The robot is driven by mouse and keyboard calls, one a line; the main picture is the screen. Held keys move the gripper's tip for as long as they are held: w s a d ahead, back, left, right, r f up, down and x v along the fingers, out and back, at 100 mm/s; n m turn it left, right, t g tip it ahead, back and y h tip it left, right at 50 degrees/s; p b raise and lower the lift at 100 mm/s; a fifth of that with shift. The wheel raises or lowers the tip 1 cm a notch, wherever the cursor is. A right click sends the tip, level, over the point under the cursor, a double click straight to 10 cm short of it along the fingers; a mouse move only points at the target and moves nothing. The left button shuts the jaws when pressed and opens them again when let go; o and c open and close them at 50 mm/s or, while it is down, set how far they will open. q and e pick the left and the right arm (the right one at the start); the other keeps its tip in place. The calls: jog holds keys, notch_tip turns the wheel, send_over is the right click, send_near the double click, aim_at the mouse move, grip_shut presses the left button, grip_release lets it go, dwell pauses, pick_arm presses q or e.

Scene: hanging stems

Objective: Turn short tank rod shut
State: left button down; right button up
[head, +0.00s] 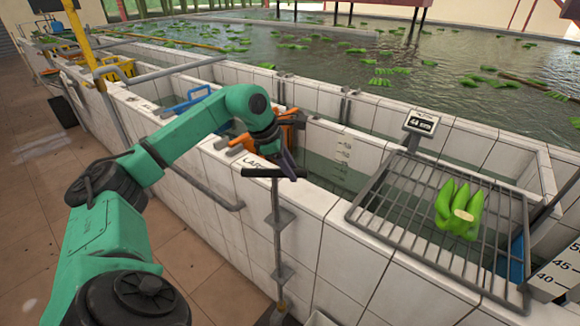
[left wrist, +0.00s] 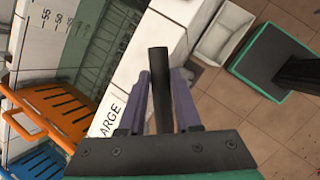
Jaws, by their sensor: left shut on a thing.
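A grey upright rod (head: 277,228) with a black crossbar handle (head: 262,173) stands against the outer face of the white tiled tank wall, passing through brackets. The handle lies roughly level, just outside the wall top. My left gripper (head: 289,164) is over the right part of the handle. In the left wrist view the two purple fingers (left wrist: 160,88) are on either side of the black bar (left wrist: 158,62), shut on it. The arm and wrist hide part of the wall top behind the handle. My right gripper is out of view.
An orange crate (left wrist: 58,108) and a blue crate (left wrist: 38,160) are close by at the tanks. A wire rack (head: 400,215) with green bananas (head: 459,208) and a small display (head: 421,123) are to the right. A pale bin (left wrist: 222,32) stands on the tiled floor.

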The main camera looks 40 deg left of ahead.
pick_arm(q)
jog(key=shift+s+d+m+g+h+p, duration=0.1)
jog(key=shift+s+m+g+h+p, duration=0.25)
jog(key=shift+m, duration=0.9)
jog(key=shift+s+d+m+g+h+p, duration=0.15)
jog(key=shift+s+m+g+h, duration=0.3)
jog(key=shift+m, duration=0.75)
jog(key=shift+s+d+m+g+h+p, duration=0.1)
jog(key=shift+s+m+g+h+p, duration=0.25)
jog(key=shift+m, duration=0.9)
jog(key=shift+s, duration=0.1)
jog(key=c, duration=0.6)
grip_release()
jog(key=p+v, duration=0.1)
jog(key=v, duration=1.3)
jog(key=shift+s+r, duration=0.15)
jog(key=shift+r, duration=0.1)
